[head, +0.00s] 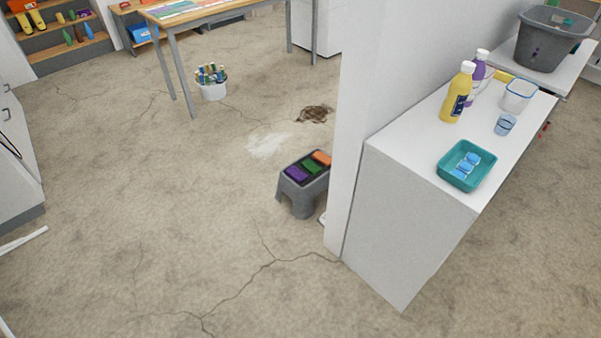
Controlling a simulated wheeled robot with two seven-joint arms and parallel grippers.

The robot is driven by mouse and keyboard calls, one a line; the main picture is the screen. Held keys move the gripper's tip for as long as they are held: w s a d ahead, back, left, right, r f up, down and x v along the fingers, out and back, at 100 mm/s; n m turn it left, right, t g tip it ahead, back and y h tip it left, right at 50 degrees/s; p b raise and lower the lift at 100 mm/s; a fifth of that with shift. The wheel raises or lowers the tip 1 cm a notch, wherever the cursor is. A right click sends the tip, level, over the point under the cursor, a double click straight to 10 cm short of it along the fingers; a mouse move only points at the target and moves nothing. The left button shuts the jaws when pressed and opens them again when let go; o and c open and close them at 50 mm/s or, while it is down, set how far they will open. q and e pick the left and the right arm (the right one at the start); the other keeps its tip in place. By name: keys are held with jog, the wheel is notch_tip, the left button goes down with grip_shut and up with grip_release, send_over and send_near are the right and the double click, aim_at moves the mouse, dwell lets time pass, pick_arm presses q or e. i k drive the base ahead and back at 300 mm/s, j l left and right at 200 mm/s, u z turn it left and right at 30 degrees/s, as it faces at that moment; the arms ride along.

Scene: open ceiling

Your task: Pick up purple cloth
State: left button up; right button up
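A purple cloth (297,173) lies at the left end of a row on top of a small grey step stool (298,203). A green cloth (312,166) lies beside it, then an orange one (322,158) at the right. The stool stands on the floor beside a white wall end, which hides part of its right side. Neither of my grippers is in the head view.
A white counter (395,170) on the right bears bottles, cups and a teal tray (449,175). A white bucket (213,91), a white spill (268,145) and a brown stain (315,114) are beyond the stool. The floor in front and left is clear.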

aim_at(292, 172)
jog(key=i+j+z, duration=0.25)
jog(key=i+j, duration=0.15)
jog(key=i, duration=0.3)
jog(key=i+j+z, duration=0.25)
jog(key=i+j, duration=0.3)
jog(key=i+j+z, duration=0.25)
jog(key=i+j, duration=0.4)
jog(key=i+j+z, duration=0.25)
jog(key=i+j, duration=0.35)
jog(key=j, duration=0.2)
jog(key=k+j, duration=0.1)
jog(key=k, duration=0.25)
jog(key=k+j, duration=0.15)
jog(key=k, duration=0.25)
